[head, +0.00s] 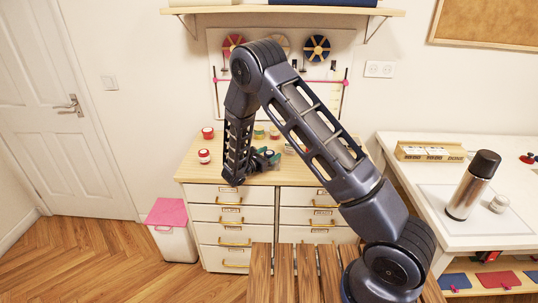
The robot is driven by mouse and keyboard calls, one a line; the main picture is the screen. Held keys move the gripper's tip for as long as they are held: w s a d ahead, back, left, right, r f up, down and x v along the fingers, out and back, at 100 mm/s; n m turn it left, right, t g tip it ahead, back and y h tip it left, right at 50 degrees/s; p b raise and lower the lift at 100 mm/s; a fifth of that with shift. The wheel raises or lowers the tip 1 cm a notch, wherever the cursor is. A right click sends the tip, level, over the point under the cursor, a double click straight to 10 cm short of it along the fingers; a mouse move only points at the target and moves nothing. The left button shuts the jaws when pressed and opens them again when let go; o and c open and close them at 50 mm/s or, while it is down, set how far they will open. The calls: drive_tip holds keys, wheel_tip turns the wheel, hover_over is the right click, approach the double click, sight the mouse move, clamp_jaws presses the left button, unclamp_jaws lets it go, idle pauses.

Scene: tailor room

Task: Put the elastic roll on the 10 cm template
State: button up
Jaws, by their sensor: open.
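My gripper (267,158) is low over the top of the drawer cabinet (190,172), near its front edge. It is open, and I see nothing held in it. Small round items stand on the cabinet: a red one (208,132) and a white one with red (204,156) to the left of my arm. A greenish one (259,131) and a reddish one (274,132) are behind the gripper. I cannot tell which is the elastic roll. I cannot make out the 10 cm template; my arm hides part of the cabinet top.
A white table (405,142) at right holds a wooden box (430,151), a steel flask (473,186) and a small white cylinder (499,204). A pegboard with spools (317,48) hangs behind the cabinet. A pink-lidded bin (168,230) stands on the floor at left.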

drive_tip(key=shift+s+a+r, duration=0.1)
drive_tip(key=shift+r, duration=0.05)
drive_tip(key=v, duration=1.1)
drive_tip(key=shift+s+a, duration=0.3)
drive_tip(key=s+d+r+m+g+y, duration=0.1)
drive_tip(key=d+r+m+g, duration=0.7)
drive_tip(key=d, duration=0.5)
drive_tip(key=s+d+r+m+g, duration=0.2)
drive_tip(key=d+r+m+g, duration=0.25)
drive_tip(key=d+r, duration=0.8)
drive_tip(key=s+d+r+m+t+y, duration=0.1)
drive_tip(key=s+d+r+m+y, duration=0.2)
drive_tip(key=s, duration=0.4)
drive_tip(key=s+d+r+m+t+y, duration=0.1)
drive_tip(key=s+d+r+m+y, duration=0.2)
drive_tip(key=s+d+m, duration=0.3)
drive_tip(key=s+d+r+m+t+y, duration=0.1)
drive_tip(key=s+d+r+m+y, duration=0.3)
drive_tip(key=s, duration=0.5)
drive_tip(key=shift+d+m+y, duration=0.3)
drive_tip(key=shift+d+m, duration=0.45)
drive_tip(key=shift+m, duration=0.5)
